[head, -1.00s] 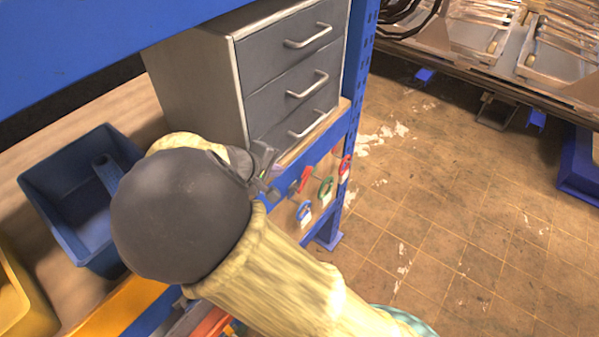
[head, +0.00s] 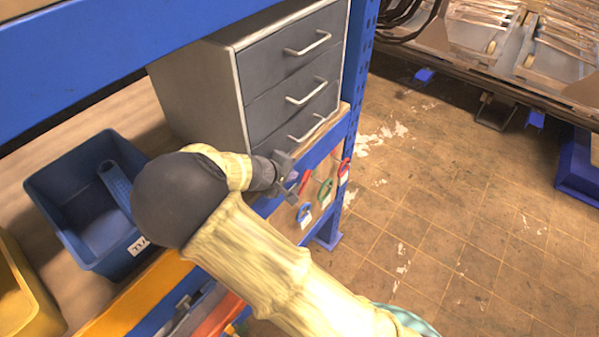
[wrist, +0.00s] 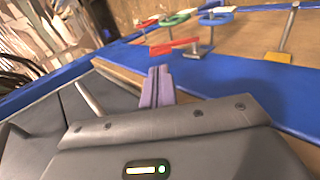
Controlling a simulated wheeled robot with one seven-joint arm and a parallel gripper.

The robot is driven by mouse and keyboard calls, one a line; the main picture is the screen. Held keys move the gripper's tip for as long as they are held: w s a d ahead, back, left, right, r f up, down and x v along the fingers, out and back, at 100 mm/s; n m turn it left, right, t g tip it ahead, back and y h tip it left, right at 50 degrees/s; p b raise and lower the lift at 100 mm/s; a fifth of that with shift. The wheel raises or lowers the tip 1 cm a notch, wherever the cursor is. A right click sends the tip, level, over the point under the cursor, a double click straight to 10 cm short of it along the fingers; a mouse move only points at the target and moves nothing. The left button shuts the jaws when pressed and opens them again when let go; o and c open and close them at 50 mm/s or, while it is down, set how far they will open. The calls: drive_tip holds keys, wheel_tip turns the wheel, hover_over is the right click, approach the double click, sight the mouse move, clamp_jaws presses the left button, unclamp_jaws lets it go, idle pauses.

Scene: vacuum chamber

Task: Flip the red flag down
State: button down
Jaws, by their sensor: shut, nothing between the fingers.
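The red flag (head: 304,181) is a small flat piece at the blue shelf edge, just right of my gripper in the head view. In the wrist view the red flag (wrist: 174,47) lies sideways beside a metal post, above the blue beam. My gripper (head: 293,176) is beside the flag and the drawer unit's lower corner. Its purple fingers (wrist: 157,82) are together and empty in the wrist view. The fingertips appear short of the flag, with a small gap. My arm hides part of the shelf front in the head view.
A grey drawer unit (head: 290,88) stands close behind my gripper. A blue bin (head: 75,165) sits at left. Open floor lies right of the shelf.

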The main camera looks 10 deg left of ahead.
sight(304, 176)
drive_tip(key=shift+p+x, duration=1)
drive_tip(key=shift+x, duration=1.9)
